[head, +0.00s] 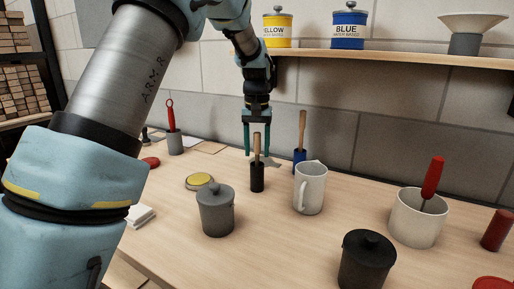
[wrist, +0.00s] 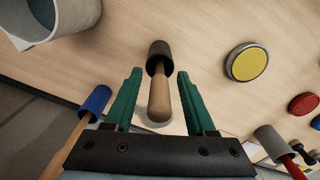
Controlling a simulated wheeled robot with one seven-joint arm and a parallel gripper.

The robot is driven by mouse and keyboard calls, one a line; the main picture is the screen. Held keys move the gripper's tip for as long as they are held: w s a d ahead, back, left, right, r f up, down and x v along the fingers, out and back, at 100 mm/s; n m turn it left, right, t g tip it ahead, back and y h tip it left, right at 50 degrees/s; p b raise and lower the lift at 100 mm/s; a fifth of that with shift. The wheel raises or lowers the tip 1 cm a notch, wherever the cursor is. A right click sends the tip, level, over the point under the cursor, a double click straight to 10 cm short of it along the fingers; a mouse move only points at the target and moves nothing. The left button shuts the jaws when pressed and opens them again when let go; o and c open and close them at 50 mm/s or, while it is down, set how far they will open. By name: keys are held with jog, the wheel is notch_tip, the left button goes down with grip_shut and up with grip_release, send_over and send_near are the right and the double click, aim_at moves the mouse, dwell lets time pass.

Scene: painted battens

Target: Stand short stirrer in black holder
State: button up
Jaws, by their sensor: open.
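A short wooden stirrer (head: 257,144) stands upright in the black holder (head: 257,180) on the bench. My gripper (head: 257,152) is above the holder, pointing down, with its green fingers on either side of the stirrer's handle. In the wrist view the stirrer (wrist: 158,100) lies between the open fingers (wrist: 159,73), with a visible gap on each side. The black holder (wrist: 160,48) shows just beyond the fingertips. The stirrer's lower end is hidden inside the holder.
A blue holder (head: 299,156) with a longer wooden stirrer and a white mug (head: 310,188) stand close right. A grey lidded pot (head: 216,212) and yellow-topped tin (head: 199,181) are left. A white pot (head: 416,222) with a red-handled tool and a dark lidded pot (head: 366,264) stand right.

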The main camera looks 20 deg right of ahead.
notch_tip(320, 180, up, 12)
jog(key=shift+r+b, duration=0.15)
jog(key=shift+b, duration=1.05)
jog(key=a+f+n, duration=0.1)
jog(key=a+f, duration=0.4)
jog(key=a, duration=0.5)
jog(key=a+f+n, duration=0.2)
jog(key=a+f, duration=0.3)
jog(key=a, duration=0.5)
jog(key=shift+n+t, duration=0.8)
jog(key=s+a+f, duration=0.3)
jog(key=s+a, duration=0.1)
jog(key=s+a+f, duration=0.3)
jog(key=s+a, duration=0.2)
jog(key=s+a+f, duration=0.3)
jog(key=s+a, duration=0.1)
jog(key=a, duration=0.1)
jog(key=shift+s+f, duration=0.15)
jog(key=shift+s, duration=0.05)
